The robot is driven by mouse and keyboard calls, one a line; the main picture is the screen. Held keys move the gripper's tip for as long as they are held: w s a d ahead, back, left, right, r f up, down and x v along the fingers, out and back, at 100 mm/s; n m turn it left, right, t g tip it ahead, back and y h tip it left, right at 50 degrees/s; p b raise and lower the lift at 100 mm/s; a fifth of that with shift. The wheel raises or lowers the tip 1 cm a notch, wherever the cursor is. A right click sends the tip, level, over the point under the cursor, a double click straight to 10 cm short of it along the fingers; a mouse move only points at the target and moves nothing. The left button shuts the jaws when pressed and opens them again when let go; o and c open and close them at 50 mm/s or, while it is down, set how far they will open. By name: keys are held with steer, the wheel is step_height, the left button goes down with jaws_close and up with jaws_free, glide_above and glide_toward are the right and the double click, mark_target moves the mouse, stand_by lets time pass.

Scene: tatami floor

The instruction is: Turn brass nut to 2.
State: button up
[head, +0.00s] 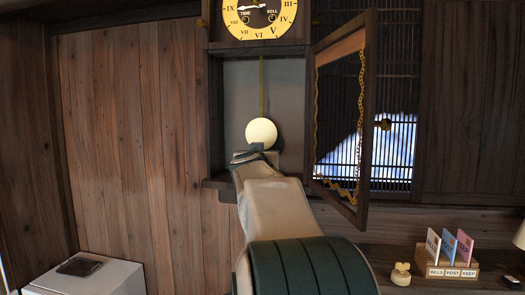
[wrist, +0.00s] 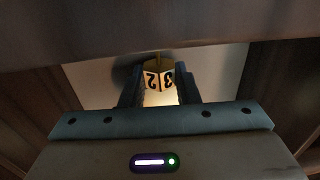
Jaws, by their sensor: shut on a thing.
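The clock's pendulum has a pale round bob (head: 261,132) on a thin brass rod (head: 261,85) inside the open case. In the wrist view the nut (wrist: 158,78) shows cream faces with black figures, 2 on the left and 3 on the right, inverted or tilted, with an edge between them. A brass-coloured part shows above it. My gripper (wrist: 159,90) is shut on the nut, one finger on each side. In the head view my gripper (head: 257,149) is just under the bob and the nut is hidden there.
The clock dial (head: 259,12) is above. The glazed clock door (head: 340,115) stands open to the right of my arm, close to it. A card holder (head: 447,269) and a small cream object (head: 401,274) are at lower right. A white box (head: 105,275) is at lower left.

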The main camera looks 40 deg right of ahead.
steer(key=m+g+h+p, duration=0.1)
steer(key=p, duration=0.1)
steer(key=g+p, duration=0.1)
steer(key=p, duration=0.1)
steer(key=m+g+h+p, duration=0.1)
steer(key=p, duration=0.1)
steer(key=shift+w+a+r+m+h+p, duration=0.25)
steer(key=shift+w+r+m+h+p, duration=0.05)
steer(key=m+g+h+p, duration=0.1)
steer(key=g+p, duration=0.1)
steer(key=p, duration=0.1)
steer(key=m+g+h+p, duration=0.1)
steer(key=m+g+p, duration=0.1)
steer(key=g+p, duration=0.1)
steer(key=shift+w+f, duration=0.15)
steer(key=shift+f, duration=0.05)
steer(key=shift+m+g+p, duration=0.3)
steer(key=shift+p, duration=0.05)
steer(key=shift+f+m+g+h+p, duration=0.2)
steer(key=shift+m+g+h+p, duration=0.1)
steer(key=shift+g+p, duration=0.25)
steer(key=o, duration=1)
steer(key=s+a+b, duration=0.1)
steer(key=a, duration=0.3)
steer(key=a+b, duration=0.1)
steer(key=a, duration=0.4)
steer(key=s+a+b, duration=0.1)
steer(key=a, duration=0.3)
steer(key=shift+s+a+b, duration=0.3)
steer(key=shift+b, duration=0.1)
